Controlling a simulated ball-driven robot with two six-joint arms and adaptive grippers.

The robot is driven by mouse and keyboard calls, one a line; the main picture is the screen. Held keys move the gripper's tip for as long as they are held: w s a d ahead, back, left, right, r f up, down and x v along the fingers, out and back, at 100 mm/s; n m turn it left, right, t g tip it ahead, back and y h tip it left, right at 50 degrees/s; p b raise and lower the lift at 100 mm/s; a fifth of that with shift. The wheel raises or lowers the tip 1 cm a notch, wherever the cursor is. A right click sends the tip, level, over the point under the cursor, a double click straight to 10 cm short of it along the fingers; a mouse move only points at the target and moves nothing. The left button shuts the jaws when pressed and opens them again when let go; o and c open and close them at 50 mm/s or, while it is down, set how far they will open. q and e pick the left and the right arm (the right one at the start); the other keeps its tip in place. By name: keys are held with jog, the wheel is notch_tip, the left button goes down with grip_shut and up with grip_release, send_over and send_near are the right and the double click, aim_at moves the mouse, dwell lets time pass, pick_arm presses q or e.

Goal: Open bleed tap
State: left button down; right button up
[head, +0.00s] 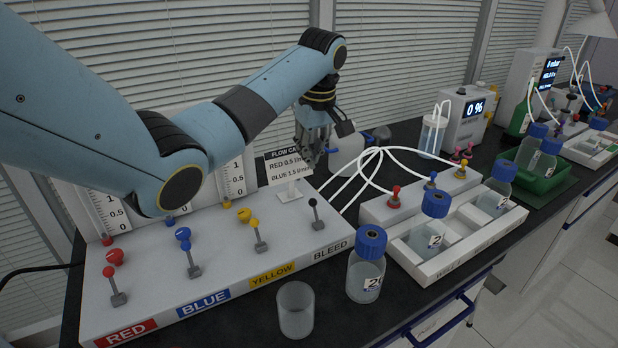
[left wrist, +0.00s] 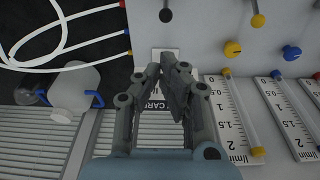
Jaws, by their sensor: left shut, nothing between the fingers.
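The bleed tap is a black-knobbed lever (head: 314,212) behind the BLEED label at the right end of the white panel (head: 218,267). Its lever stands about upright. In the left wrist view its black knob (left wrist: 166,15) shows at the top, beyond my fingertips. My left gripper (head: 312,158) is shut and empty, above and behind the bleed lever, in front of the flow card (head: 286,165). In the left wrist view its fingers (left wrist: 165,70) point toward the panel and hide part of the card. It is apart from the lever. My right gripper is not in view.
Red (head: 112,285), blue (head: 188,252) and yellow (head: 255,230) levers stand left of the bleed lever. A clear beaker (head: 295,309) and a blue-capped bottle (head: 366,265) stand at the front.

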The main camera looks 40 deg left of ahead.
aim_at(315, 212)
pick_arm(q)
jog(key=f, duration=0.3)
jog(key=a+f, duration=0.1)
jog(key=f, duration=0.5)
jog(key=shift+w+a, duration=0.2)
jog(key=shift+w, duration=0.05)
jog(key=shift+f, duration=0.35)
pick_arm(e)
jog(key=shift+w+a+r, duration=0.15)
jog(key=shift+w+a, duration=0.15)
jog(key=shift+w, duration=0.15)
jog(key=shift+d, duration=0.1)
